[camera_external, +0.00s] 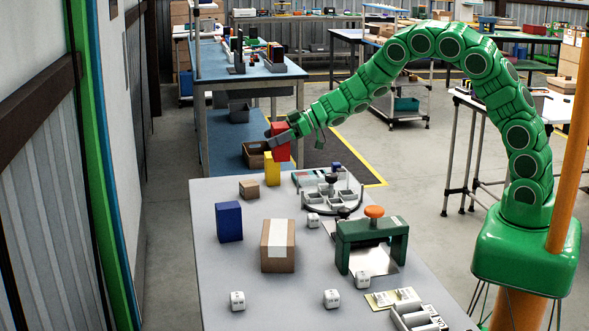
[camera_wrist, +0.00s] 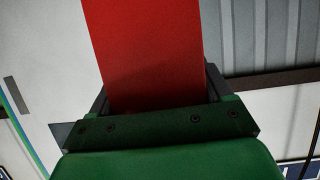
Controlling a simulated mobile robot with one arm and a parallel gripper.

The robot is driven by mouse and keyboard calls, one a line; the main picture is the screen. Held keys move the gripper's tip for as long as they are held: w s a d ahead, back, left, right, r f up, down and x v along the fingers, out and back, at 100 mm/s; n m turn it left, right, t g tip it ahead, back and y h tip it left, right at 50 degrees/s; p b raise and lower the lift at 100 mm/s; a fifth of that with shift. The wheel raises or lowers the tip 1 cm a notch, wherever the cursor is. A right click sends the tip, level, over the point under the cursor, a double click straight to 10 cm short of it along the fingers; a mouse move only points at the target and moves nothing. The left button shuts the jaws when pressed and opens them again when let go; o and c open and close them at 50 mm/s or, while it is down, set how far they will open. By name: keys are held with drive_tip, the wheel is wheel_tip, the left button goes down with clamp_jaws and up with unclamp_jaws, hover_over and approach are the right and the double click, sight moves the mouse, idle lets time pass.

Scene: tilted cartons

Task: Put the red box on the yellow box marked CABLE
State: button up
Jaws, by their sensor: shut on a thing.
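The red box (camera_external: 281,150) is held upright between the jaws of my gripper (camera_external: 279,133), above the far left part of the grey table. In the wrist view the red box (camera_wrist: 148,50) fills the space between the fingers of my gripper (camera_wrist: 158,88). A yellow box (camera_external: 272,170) stands upright on the table, and the lower edge of the red box overlaps its top right in the external view. I cannot tell whether the two touch. No marking is legible on the yellow box, and it does not show in the wrist view.
On the grey table (camera_external: 215,270) stand a blue box (camera_external: 229,221), a brown carton (camera_external: 278,246), a small brown box (camera_external: 249,188), a green press-like frame (camera_external: 371,238) and several white cubes. A grey fixture (camera_external: 331,194) stands right of the yellow box. The table's front left is mostly clear.

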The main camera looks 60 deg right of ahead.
drive_tip(key=w+d+r, duration=0.1)
drive_tip(key=d+r, duration=0.2)
drive_tip(key=d, duration=0.5)
drive_tip(key=w+d+r, duration=0.1)
drive_tip(key=d+r, duration=0.2)
drive_tip(key=d, duration=0.6)
hover_over(268, 155)
drive_tip(key=shift+f, duration=5)
drive_tip(key=shift+w+f, duration=0.15)
drive_tip(key=shift+f, duration=1.3)
drive_tip(key=o, duration=1.2)
drive_tip(key=shift+f, duration=0.15)
drive_tip(key=shift+c, duration=0.2)
